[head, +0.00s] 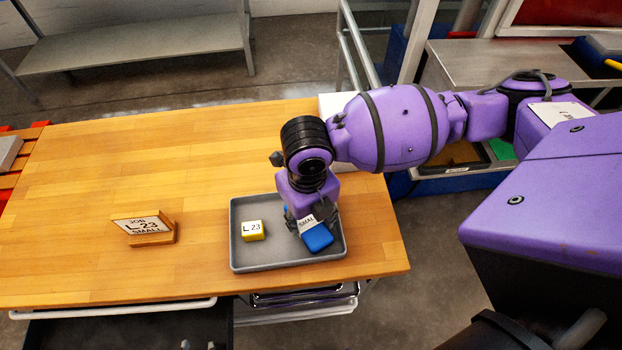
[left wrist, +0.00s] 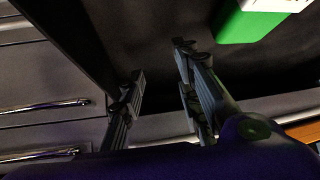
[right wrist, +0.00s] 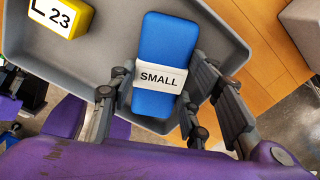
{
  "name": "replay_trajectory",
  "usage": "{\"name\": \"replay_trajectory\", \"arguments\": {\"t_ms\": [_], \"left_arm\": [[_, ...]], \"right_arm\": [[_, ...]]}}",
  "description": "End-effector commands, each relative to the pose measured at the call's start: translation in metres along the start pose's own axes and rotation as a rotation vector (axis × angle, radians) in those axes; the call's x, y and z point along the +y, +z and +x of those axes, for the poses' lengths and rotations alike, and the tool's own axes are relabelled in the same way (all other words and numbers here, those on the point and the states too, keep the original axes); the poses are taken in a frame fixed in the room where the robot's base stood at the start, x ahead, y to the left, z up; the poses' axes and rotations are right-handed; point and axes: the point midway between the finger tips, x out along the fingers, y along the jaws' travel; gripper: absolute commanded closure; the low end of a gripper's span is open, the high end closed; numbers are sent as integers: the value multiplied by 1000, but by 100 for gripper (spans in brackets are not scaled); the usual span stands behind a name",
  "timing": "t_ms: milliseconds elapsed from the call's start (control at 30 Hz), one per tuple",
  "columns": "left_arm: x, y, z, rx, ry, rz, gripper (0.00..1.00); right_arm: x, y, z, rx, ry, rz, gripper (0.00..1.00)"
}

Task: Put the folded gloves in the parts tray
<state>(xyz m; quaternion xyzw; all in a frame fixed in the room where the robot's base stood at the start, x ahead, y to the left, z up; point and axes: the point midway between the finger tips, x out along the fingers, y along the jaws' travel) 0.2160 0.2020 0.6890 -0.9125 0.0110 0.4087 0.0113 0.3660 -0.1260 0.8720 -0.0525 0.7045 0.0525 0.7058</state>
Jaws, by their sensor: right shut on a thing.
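The folded gloves (head: 318,237) are a blue bundle with a white band reading SMALL. They are in or just over the right half of the grey parts tray (head: 236,222); contact with its floor is hard to tell. In the right wrist view the gloves (right wrist: 160,103) lie between the fingers of my right gripper (right wrist: 150,105), which is shut on them. My left gripper (left wrist: 155,82) is open and empty over a dark drawer interior, with a green bundle (left wrist: 250,22) near it.
A yellow block (head: 252,231) marked L 23 sits in the tray's left half; it also shows in the right wrist view (right wrist: 62,15). A job card on a wooden stand (head: 146,228) reads L-23 SMALL. An open drawer (head: 130,325) is below the wooden bench (head: 130,160).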

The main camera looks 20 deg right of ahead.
Motion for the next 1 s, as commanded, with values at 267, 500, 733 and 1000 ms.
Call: {"name": "replay_trajectory", "arguments": {"t_ms": [267,500,733,1000], "left_arm": [[-1,1,0,-1,-1,1,69],[0,0,0,0,-1,0,69],[1,-4,1,7,0,-5,69],[3,-13,0,19,2,-8,69]], "right_arm": [[0,0,3,-1,0,0,44],[0,0,2,-1,0,0,37],[0,1,-5,-3,0,0,37],[0,2,-58,-8,-1,-2,37]]}}
